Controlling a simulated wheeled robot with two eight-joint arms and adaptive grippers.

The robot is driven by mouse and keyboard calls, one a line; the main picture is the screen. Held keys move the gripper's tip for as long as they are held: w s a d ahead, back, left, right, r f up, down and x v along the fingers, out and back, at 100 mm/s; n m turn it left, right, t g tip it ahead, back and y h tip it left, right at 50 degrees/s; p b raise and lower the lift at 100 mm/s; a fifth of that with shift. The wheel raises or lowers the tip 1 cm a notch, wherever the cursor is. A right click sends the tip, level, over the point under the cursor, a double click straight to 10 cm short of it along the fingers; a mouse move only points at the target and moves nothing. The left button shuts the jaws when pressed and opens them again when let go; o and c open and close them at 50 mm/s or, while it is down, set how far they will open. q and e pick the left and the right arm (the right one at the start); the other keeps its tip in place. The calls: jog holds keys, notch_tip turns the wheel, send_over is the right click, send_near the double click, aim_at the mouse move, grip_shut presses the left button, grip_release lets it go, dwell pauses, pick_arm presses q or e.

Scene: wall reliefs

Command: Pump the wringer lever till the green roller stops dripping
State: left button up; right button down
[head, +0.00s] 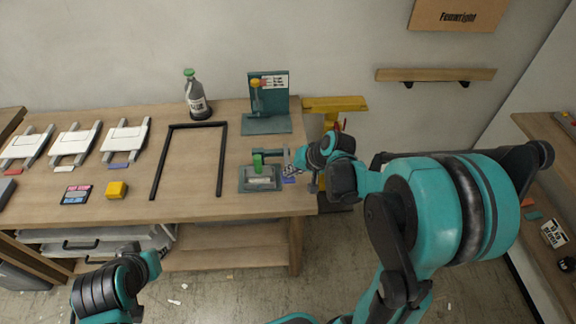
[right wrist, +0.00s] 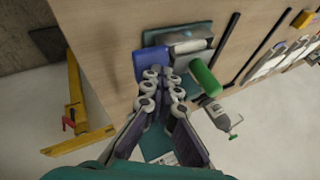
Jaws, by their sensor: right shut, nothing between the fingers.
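The wringer stands near the table's front right, with a teal base (head: 246,186) and a grey tray (head: 262,183). Its green roller (head: 257,162) sits at the left, with a grey bar running right from it; the roller also shows in the right wrist view (right wrist: 205,77). A blue part (right wrist: 139,66) sits at the wringer's right side in the head view; I cannot tell if it is the lever's grip. My right gripper (head: 291,170) is shut and empty, close to the blue part; contact is unclear. No drips are discernible. My left gripper (head: 160,252) is low before the table, its fingers unclear.
A teal board stand (head: 282,103), a grey bottle (head: 196,98) and a black frame (head: 154,172) are on the table (head: 200,203). A yellow block (head: 117,190) lies further left. A yellow stand (head: 334,103) is beyond the table's right edge.

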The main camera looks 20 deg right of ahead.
dwell(0.3)
jog(key=shift+w+d+r+p, duration=0.1)
jog(key=shift+w+r+p, duration=0.15)
jog(key=shift+r+p, duration=0.6)
jog(key=shift+w+d+r+p, duration=0.1)
jog(key=shift+w+r+p, duration=0.15)
jog(key=shift+r+p, duration=0.55)
jog(key=shift+w+d+r+p, duration=0.1)
jog(key=shift+w+r+p, duration=0.25)
jog(key=shift+r, duration=0.8)
jog(key=shift+s+r, duration=0.1)
jog(key=r+p, duration=0.2)
jog(key=w+r+p, duration=0.1)
jog(key=r, duration=0.1)
jog(key=shift+w+d+r+p, duration=0.1)
jog(key=shift+r+p, duration=0.25)
jog(key=shift+p, duration=0.05)
jog(key=s+a+f+n+h+b, duration=0.1)
jog(key=s+n+b, duration=0.1)
jog(key=s, duration=0.4)
jog(key=s+a+f+n+h+b, duration=0.1)
jog(key=s+a+f+n+b, duration=0.1)
jog(key=s+b, duration=0.2)
jog(key=s+a+f+n+t+h+b, duration=0.1)
jog(key=s+b, duration=0.3)
jog(key=s, duration=0.6)
jog(key=shift+a+f+n+h, duration=0.2)
jog(key=shift+f+n+h, duration=0.1)
jog(key=shift+n, duration=0.1)
